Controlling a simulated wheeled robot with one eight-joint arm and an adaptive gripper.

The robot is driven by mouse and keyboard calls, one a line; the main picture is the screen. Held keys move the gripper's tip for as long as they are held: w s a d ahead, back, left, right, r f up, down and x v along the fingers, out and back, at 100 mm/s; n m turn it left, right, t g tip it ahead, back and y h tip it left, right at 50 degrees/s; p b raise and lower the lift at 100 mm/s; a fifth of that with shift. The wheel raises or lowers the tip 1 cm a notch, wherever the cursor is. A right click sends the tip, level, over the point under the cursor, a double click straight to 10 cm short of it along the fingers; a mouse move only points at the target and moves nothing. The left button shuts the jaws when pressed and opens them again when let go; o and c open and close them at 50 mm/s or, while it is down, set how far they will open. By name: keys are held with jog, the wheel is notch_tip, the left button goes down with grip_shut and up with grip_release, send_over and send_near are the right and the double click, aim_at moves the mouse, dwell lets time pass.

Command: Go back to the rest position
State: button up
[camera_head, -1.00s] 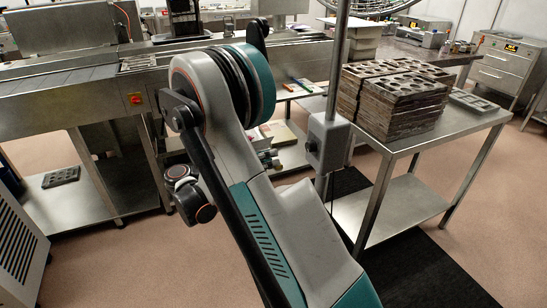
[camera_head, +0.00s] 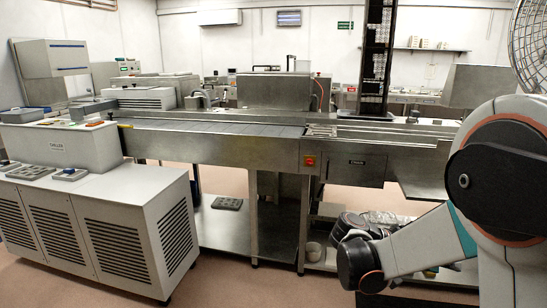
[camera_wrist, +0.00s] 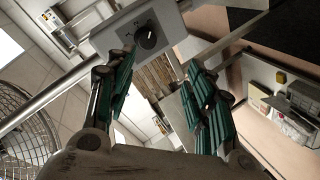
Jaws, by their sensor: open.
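My gripper (camera_wrist: 160,88) shows in the wrist view with its two teal-padded fingers spread apart, so it is open. Nothing is held between the pads. A grey control box (camera_wrist: 128,38) with a black knob lies beyond the fingertips, at the top of that view; I cannot tell how close it is. In the head view my arm is folded at the right edge, and the fingers cannot be made out there.
A wire fan cage (camera_wrist: 22,135) is at the left of the wrist view; a fan (camera_head: 530,45) also shows at the head view's upper right. A steel conveyor line (camera_head: 220,140) crosses the head view. A chiller cabinet (camera_head: 105,205) stands at left. Some floor between is clear.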

jog(key=s+a+r+n+t+y, duration=0.1)
jog(key=s+a+n+t+y, duration=0.7)
jog(key=s+a+y, duration=0.6)
jog(key=s+a+n, duration=0.1)
jog(key=s+a, duration=0.1)
jog(key=a, duration=0.4)
jog(key=shift+s+a, duration=0.2)
jog(key=shift+s, duration=0.1)
